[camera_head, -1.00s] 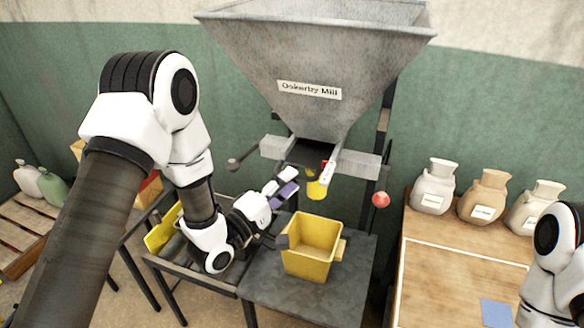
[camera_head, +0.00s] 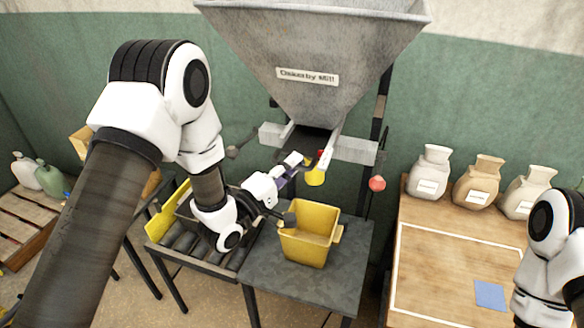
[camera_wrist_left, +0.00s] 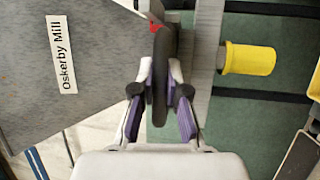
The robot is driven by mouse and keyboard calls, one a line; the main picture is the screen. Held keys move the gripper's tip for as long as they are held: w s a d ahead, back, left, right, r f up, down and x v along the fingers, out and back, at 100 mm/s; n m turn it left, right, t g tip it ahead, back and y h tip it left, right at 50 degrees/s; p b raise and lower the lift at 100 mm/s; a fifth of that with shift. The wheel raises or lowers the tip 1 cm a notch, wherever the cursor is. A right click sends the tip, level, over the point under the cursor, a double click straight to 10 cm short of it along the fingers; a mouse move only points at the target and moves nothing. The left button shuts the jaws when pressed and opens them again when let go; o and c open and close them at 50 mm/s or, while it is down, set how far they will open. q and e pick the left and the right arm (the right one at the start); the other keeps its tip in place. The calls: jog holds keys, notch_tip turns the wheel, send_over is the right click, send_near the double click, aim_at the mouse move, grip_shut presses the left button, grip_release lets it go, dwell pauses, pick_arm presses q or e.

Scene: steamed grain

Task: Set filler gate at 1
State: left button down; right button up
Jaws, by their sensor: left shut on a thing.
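The grey hopper (camera_head: 320,60), labelled Oskerby Mill, narrows to an outlet with a yellow spout (camera_head: 315,178) below it. The spout also shows in the left wrist view (camera_wrist_left: 250,58). My left gripper (camera_head: 290,170) is at the outlet, just left of the spout. In the left wrist view its purple-padded fingers (camera_wrist_left: 160,92) are shut on a dark gate lever (camera_wrist_left: 160,65) with a red mark near its top. The gate's scale cannot be read. My right gripper is out of view; only part of that arm shows at the right edge.
A yellow bin (camera_head: 308,235) stands on the grey stand (camera_head: 350,275) below the spout. A roller table (camera_head: 175,255) is at its left. A red ball knob (camera_head: 377,184) hangs right of the outlet. Several sacks line the wooden table (camera_head: 450,270) at right.

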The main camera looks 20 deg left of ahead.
pick_arm(q)
jog(key=shift+s+r, duration=0.2)
jog(key=shift+s, duration=0.6)
jog(key=c, duration=1.5)
grip_release()
jog(key=shift+w+f, duration=0.1)
jog(key=shift+w, duration=0.2)
jog(key=o, duration=0.3)
jog(key=shift+w+f, duration=0.2)
jog(key=shift+w, duration=0.15)
jog(key=shift+w+d+f, duration=0.1)
jog(key=shift+w, duration=0.1)
jog(key=shift+s+r, duration=0.2)
jog(key=shift+s, duration=0.15)
jog(key=v, duration=1.1)
jog(key=shift+s+a+f, duration=0.1)
jog(key=shift+s+a, duration=0.15)
jog(key=shift+s, duration=0.1)
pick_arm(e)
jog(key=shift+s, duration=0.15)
